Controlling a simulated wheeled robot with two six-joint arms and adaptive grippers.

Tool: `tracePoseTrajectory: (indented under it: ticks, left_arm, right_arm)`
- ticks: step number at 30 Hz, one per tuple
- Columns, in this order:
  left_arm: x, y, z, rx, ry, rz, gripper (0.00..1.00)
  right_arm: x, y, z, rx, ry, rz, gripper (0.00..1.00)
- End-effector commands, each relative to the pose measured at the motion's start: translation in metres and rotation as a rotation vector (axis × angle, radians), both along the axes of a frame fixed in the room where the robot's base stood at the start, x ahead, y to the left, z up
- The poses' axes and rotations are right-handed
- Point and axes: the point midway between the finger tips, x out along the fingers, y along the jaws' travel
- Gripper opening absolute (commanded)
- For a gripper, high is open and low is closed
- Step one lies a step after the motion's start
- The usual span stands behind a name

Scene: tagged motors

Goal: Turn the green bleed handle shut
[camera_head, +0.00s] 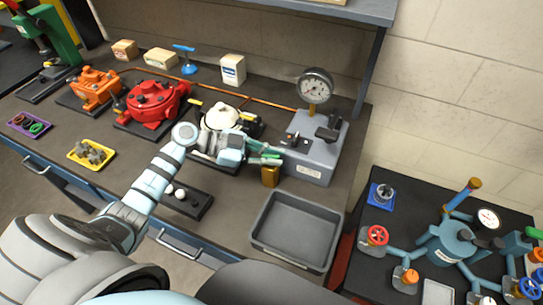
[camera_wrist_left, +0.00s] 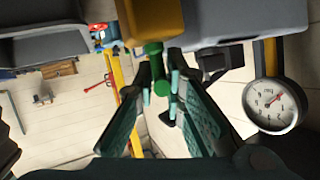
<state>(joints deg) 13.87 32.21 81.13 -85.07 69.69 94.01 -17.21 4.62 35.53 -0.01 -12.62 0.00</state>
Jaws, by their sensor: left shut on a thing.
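The green bleed handle (camera_wrist_left: 158,78) shows in the left wrist view, a short green stem with a round end coming out of a brass-coloured block (camera_wrist_left: 150,20). My left gripper (camera_wrist_left: 162,84) has its two teal fingers closed on it, one on each side. In the head view my left gripper (camera_head: 268,154) is at the left side of the grey gauge unit (camera_head: 318,150), above the brass block (camera_head: 270,176). The fingers largely hide the handle there. A round dial gauge (camera_head: 315,86) stands on the unit and also shows in the wrist view (camera_wrist_left: 273,104). My right gripper is not in view.
A grey empty tray (camera_head: 264,245) lies in front of the unit. Behind my left arm are a red motor (camera_head: 152,104), an orange one (camera_head: 95,87) and a white-topped one (camera_head: 222,117). A copper pipe runs along the back. A second table with blue piping (camera_head: 450,240) stands at right.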

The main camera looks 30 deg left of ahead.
Motion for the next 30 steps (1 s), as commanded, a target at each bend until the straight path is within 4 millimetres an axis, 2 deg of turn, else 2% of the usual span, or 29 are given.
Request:
tracePoseTrajectory:
  ticks: [6,9,20,21,24,30]
  left_arm:
    - [0.002,0.0,-0.01,-0.003,-0.007,-0.266,0.0]
    - [0.001,0.001,-0.008,-0.003,-0.007,-0.354,0.0]
    - [-0.003,0.001,-0.003,0.0,0.005,-0.401,0.0]
    - [-0.003,0.001,-0.003,0.0,0.006,-0.4,0.17]
    - [-0.003,0.001,-0.003,0.0,0.004,-0.399,0.33]
    - [-0.002,0.001,-0.002,-0.001,0.001,-0.398,0.34]
  right_arm:
    - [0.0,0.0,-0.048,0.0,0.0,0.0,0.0]
    - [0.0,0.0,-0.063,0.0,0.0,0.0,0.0]
    - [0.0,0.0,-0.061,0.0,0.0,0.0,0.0]
    - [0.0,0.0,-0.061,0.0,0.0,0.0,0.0]
    - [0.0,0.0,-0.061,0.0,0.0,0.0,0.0]
    - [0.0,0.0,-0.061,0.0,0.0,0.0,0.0]
